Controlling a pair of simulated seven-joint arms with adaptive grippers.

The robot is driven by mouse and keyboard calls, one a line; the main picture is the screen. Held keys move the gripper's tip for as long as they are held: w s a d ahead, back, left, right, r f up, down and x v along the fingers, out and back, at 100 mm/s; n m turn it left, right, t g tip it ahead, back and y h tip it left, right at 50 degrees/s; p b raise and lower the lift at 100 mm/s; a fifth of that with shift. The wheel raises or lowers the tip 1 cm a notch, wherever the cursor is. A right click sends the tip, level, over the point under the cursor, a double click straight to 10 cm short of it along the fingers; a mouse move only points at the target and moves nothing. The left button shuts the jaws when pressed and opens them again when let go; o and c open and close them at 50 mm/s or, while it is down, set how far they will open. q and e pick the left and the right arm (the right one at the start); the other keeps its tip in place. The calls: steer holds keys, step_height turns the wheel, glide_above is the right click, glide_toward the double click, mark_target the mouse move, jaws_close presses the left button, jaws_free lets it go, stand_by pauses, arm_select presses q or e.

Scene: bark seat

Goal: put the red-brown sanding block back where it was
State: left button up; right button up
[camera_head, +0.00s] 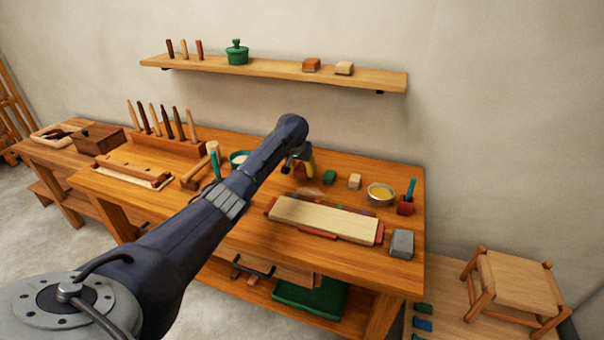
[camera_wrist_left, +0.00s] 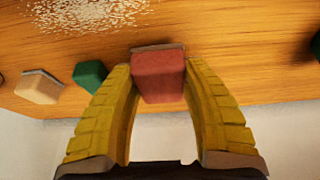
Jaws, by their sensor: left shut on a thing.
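The red-brown sanding block (camera_wrist_left: 158,77) is between the yellow fingers of my left gripper (camera_wrist_left: 162,85) in the left wrist view, with a paler layer along its far edge. The gripper is shut on it. In the head view my left gripper (camera_head: 301,163) is over the back of the workbench, and the red-brown block (camera_head: 300,172) shows small and partly hidden below it. I cannot tell whether the block touches the bench top. A green block (camera_head: 329,177) and a tan block (camera_head: 355,181) stand in a row to its right. My right gripper is not in view.
A pale board (camera_head: 323,217) lies in front of the gripper. A bowl of yellow stuff (camera_head: 380,194), a red holder (camera_head: 405,206) and a grey block (camera_head: 401,243) are to the right. Pale dust (camera_wrist_left: 90,14) lies on the bench. A wall shelf (camera_head: 270,70) hangs above.

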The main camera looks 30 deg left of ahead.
arm_select(q)
steer(key=shift+f, duration=0.9)
steer(key=shift+f, duration=0.1)
steer(key=o, duration=1.3)
steer(key=v, duration=1.2)
